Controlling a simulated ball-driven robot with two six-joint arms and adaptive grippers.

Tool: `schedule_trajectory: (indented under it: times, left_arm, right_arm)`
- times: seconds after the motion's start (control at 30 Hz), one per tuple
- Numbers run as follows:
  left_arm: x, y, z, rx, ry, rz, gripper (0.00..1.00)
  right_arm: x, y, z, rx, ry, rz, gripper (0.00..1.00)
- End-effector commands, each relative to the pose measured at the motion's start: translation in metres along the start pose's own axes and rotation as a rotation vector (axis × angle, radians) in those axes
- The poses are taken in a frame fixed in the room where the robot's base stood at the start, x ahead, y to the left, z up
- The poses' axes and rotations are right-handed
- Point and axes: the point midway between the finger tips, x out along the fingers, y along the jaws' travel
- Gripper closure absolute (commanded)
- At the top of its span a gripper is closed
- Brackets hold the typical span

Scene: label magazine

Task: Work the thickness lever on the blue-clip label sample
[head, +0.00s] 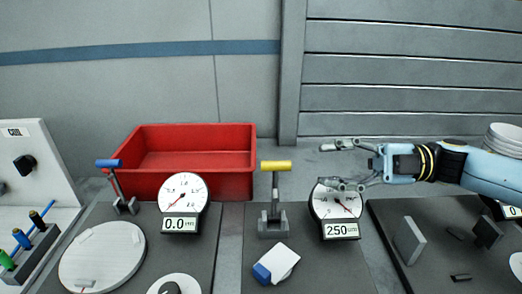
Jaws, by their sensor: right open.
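A white label sample with a blue clip (284,260) lies on the dark middle mat (258,225), in front of a lever (276,195) with a yellow handle (275,166). The lever stands upright on a grey base. To its right a round dial (337,208) has a display that appears to read 250. My right gripper (333,166) comes in from the right, open and empty, with its fingers pointing left. It is apart from the yellow handle, to its right, and its lower finger overlaps the dial's top in the picture. My left gripper is not in view.
A second lever (117,185) with a blue handle stands at the left beside a dial (184,195) reading 0.0. A red bin (196,183) is behind them. A white disc (101,256) lies front left. A dark board (430,265) with small blocks is at the right.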

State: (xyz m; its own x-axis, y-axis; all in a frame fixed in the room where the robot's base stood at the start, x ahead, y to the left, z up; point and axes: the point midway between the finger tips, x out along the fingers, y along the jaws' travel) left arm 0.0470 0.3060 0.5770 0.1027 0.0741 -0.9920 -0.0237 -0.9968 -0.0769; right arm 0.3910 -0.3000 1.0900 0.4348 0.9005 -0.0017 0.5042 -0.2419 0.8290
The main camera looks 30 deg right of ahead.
Motion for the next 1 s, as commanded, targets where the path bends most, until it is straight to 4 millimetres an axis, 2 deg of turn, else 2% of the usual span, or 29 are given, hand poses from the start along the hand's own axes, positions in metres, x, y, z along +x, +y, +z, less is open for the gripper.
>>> schedule_trajectory:
  times: [0.1, 0.23, 0.37, 0.5, 0.63, 0.93, 1.0]
  left_arm:
    - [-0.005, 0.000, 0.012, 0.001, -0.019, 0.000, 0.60]
    - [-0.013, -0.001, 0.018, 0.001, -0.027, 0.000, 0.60]
    - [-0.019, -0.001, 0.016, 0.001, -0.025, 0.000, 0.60]
    - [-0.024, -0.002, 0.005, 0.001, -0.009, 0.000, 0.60]
    - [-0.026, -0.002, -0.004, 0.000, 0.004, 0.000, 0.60]
    - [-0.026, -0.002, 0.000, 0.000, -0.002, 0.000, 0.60]
    - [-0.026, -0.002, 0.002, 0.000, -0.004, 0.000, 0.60]
  right_arm:
    - [0.017, 0.002, -0.002, -0.002, 0.003, 0.006, 0.60]
    - [0.044, 0.004, -0.002, -0.001, 0.004, 0.008, 0.60]
    - [0.070, 0.004, -0.002, -0.001, 0.003, 0.007, 0.60]
    - [0.090, 0.003, -0.001, 0.000, 0.001, 0.005, 0.60]
    - [0.101, 0.002, -0.001, -0.001, 0.000, 0.003, 0.60]
    - [0.104, 0.000, 0.000, -0.001, 0.000, 0.000, 0.60]
    - [0.104, 0.000, 0.000, -0.001, 0.000, 0.000, 0.66]
